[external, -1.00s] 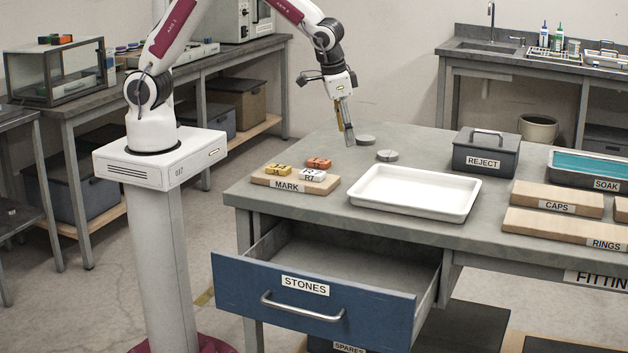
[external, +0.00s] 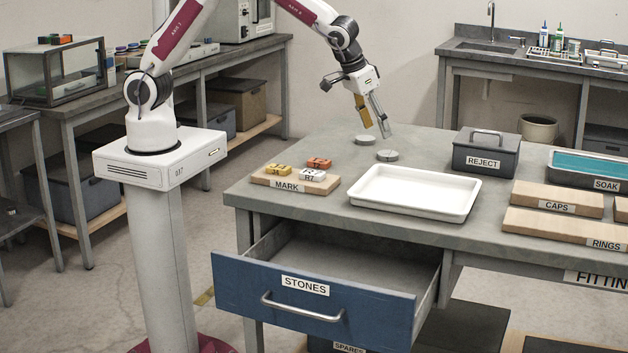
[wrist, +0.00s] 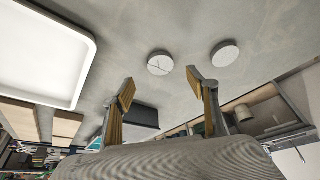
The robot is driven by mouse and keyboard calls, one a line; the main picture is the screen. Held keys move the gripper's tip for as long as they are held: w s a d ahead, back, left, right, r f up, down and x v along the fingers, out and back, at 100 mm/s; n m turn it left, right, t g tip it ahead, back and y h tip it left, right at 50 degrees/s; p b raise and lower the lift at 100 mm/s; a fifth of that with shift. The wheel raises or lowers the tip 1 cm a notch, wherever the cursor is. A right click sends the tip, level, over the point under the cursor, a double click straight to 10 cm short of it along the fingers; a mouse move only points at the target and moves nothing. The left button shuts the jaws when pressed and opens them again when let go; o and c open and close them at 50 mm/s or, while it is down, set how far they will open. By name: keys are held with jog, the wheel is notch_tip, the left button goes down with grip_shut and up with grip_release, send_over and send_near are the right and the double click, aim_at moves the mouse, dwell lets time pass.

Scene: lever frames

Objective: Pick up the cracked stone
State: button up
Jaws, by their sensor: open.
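Two round grey stones lie flat on the workbench behind the white tray. In the wrist view one stone (wrist: 160,63) has dark crack lines across its top; it is the one nearer the tray, and in the external view that stone (external: 387,156) shows no clear crack. The other stone (wrist: 225,53) looks plain; it also shows in the external view (external: 365,140). My gripper (external: 376,130) is open and empty above the bench, just above and behind the stones. In the wrist view my gripper (wrist: 161,80) has its two fingers spread apart, with the cracked stone beyond the gap.
The white tray (external: 415,190) stands in front of the stones. A lidded REJECT box (external: 486,154) is to their right. The MARK board (external: 295,180) with several small blocks is at the left. The STONES drawer (external: 313,300) is pulled open, its visible floor bare.

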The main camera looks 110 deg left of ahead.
aim_at(387, 153)
jog(key=shift+f, duration=0.1)
jog(key=shift+x, duration=1.25)
jog(key=shift+a, duration=0.1)
jog(key=shift+x, duration=2.55)
jog(key=shift+w+a, duration=0.1)
jog(key=shift+w, duration=0.1)
jog(key=c, duration=1.2)
